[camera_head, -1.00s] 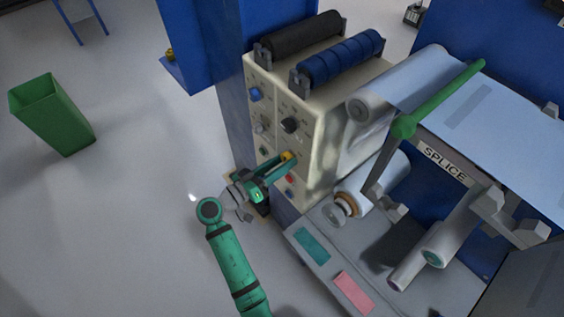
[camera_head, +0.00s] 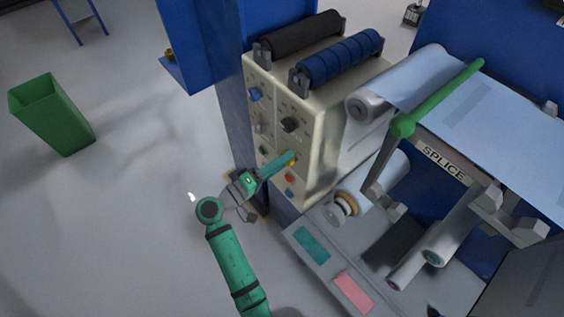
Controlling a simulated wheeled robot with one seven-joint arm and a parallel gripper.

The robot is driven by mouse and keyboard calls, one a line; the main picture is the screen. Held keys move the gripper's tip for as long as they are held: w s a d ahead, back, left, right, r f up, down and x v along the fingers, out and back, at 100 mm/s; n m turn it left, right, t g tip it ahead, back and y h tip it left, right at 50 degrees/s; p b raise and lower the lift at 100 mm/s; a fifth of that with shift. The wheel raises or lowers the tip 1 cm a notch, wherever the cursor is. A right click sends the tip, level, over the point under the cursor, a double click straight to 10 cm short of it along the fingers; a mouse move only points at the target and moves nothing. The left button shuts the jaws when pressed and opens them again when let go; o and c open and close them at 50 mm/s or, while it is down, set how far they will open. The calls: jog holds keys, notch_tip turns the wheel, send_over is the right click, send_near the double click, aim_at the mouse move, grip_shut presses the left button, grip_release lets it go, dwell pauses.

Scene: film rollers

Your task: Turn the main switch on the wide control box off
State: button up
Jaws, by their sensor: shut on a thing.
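The wide control box (camera_head: 316,148) is the cream-coloured right-hand unit beside the blue column. Its front carries a dark round knob (camera_head: 289,125) at the upper part, a yellow switch (camera_head: 292,162) below that, and a red button (camera_head: 289,178) lower down. My green gripper (camera_head: 291,156) reaches up from the lower left, with its fingertips at the yellow switch. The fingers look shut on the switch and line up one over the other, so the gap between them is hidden. Most of the switch is covered by the fingertips.
A narrower panel with a blue knob (camera_head: 255,94) adjoins on the left. A black roller (camera_head: 301,37) and a blue roller (camera_head: 340,58) lie on top. The splice table (camera_head: 320,250) with film rolls stands at the right. A green bin (camera_head: 52,116) stands on open floor.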

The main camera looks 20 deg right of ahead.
jog(key=shift+f, duration=0.1)
dwell(0.4)
jog(key=o, duration=1)
jog(key=shift+w, duration=0.1)
jog(key=shift+o, duration=0.2)
jog(key=shift+a, duration=0.15)
jog(key=v, duration=1)
jog(key=shift+s+a, duration=0.25)
jog(key=shift+a, duration=0.05)
jog(key=shift+w, duration=0.1)
